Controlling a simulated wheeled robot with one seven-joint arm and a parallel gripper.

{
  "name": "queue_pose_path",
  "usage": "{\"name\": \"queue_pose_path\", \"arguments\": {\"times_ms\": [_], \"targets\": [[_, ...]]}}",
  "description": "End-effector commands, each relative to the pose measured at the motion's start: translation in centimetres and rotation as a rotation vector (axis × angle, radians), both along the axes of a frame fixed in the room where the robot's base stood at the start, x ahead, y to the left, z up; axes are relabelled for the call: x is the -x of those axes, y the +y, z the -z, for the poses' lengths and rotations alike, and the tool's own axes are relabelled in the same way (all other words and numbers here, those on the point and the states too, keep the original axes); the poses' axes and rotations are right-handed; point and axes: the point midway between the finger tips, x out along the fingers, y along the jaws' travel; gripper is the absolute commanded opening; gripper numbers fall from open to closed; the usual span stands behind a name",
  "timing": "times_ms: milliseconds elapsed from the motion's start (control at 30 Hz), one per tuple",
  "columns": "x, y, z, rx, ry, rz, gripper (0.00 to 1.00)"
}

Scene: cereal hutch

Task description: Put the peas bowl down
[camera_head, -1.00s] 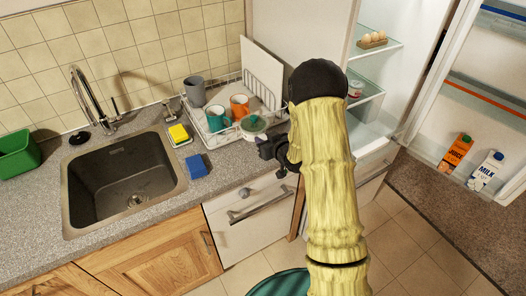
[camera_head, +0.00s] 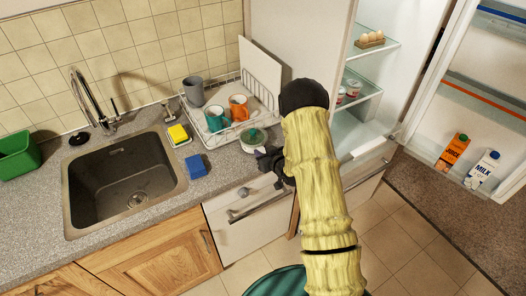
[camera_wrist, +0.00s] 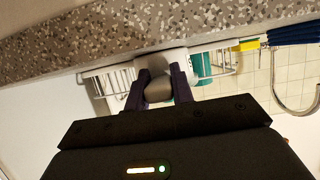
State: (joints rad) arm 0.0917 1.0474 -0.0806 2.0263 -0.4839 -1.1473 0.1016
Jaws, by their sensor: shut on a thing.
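The peas bowl (camera_head: 254,147) is a small whitish bowl with a green top, in the head view near the front right corner of the dish rack. My gripper (camera_head: 266,158) is shut on its near side. The bowl looks level and close to the counter, but I cannot tell whether it touches it. In the wrist view, my gripper's dark fingers (camera_wrist: 161,73) reach to a pale part of the bowl (camera_wrist: 164,60). My arm stands just right of the bowl in the head view.
The dish rack (camera_head: 222,140) holds a grey mug (camera_head: 194,91), a teal mug (camera_head: 215,117) and an orange mug (camera_head: 238,107). A blue sponge (camera_head: 195,165) and the sink (camera_head: 125,180) lie left. The fridge (camera_head: 365,135) stands open at right.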

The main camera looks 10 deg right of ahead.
Motion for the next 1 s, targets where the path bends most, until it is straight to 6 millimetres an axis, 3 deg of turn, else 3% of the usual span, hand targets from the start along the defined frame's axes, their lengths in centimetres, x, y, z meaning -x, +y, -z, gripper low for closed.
{"name": "queue_pose_path", "arguments": {"times_ms": [300,333,433,833,1000], "targets": [[-0.1,0.0,0.2,0.000,-0.004,0.000,0.00],[0.0,0.0,0.2,0.000,-0.001,0.000,0.27],[0.0,0.0,0.2,0.000,-0.001,0.000,0.45],[0.0,0.0,-0.3,0.001,-0.001,0.000,0.45],[1.6,-0.6,-0.7,0.001,-0.001,0.001,0.45]]}}
